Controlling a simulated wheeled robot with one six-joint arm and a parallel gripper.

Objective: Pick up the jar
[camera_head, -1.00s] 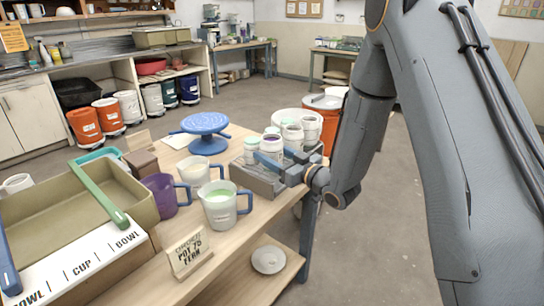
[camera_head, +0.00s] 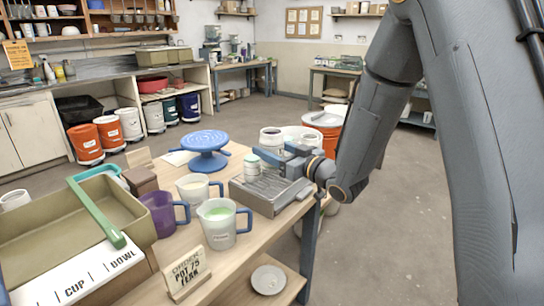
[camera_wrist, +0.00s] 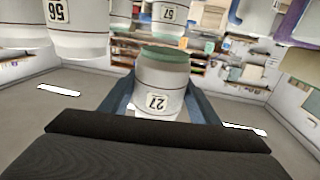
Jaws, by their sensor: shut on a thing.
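My gripper (camera_head: 272,154) is shut on a pale jar with blue fingers on either side. In the wrist view the held jar (camera_wrist: 160,82) stands between the fingers, with a numbered label and a greenish band at its top edge. In the head view a white jar (camera_head: 271,136) showing above the fingers appears to be the held one, its lower part hidden. The gripper is above the grey crate (camera_head: 265,200). Other numbered jars (camera_wrist: 75,30) are close by in the wrist view.
A blue turntable (camera_head: 205,140) stands behind the crate. Purple (camera_head: 158,215), cream (camera_head: 192,190) and green-filled (camera_head: 216,232) cups stand left of it, with a sign (camera_head: 186,274) in front. A large tray (camera_head: 60,230) fills the table's left. Floor is open to the right.

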